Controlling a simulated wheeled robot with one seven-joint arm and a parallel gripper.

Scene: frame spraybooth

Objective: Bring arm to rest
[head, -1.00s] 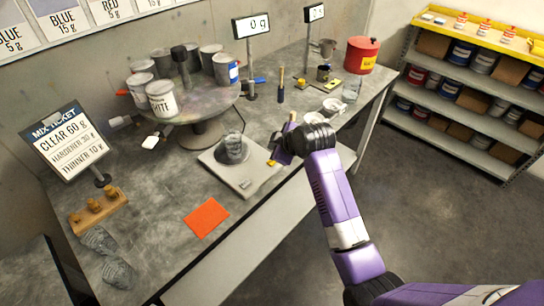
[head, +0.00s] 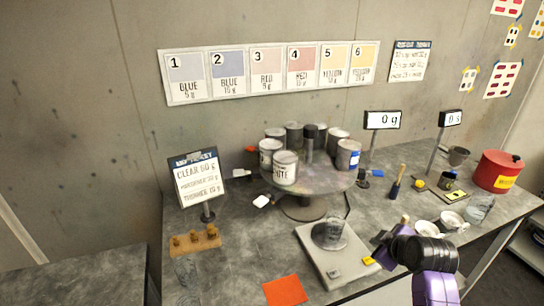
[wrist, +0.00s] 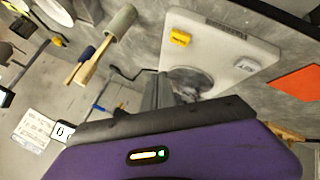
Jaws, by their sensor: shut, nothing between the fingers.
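My gripper (head: 384,246) is at the lower right of the head view, above the bench and just right of the scale. Its fingers (wrist: 162,92) point away from the camera in the wrist view. They look shut and empty, though the purple wrist housing hides part of them. My purple arm (head: 436,288) comes in from the bottom edge.
The grey bench (head: 230,265) holds a round stand (head: 303,207) with several cans, an orange sheet (head: 285,290), a ticket sign (head: 198,180) and a wooden block (head: 195,241). A brush (head: 397,183), white bowls (head: 452,219) and a red can (head: 497,171) stand to the right.

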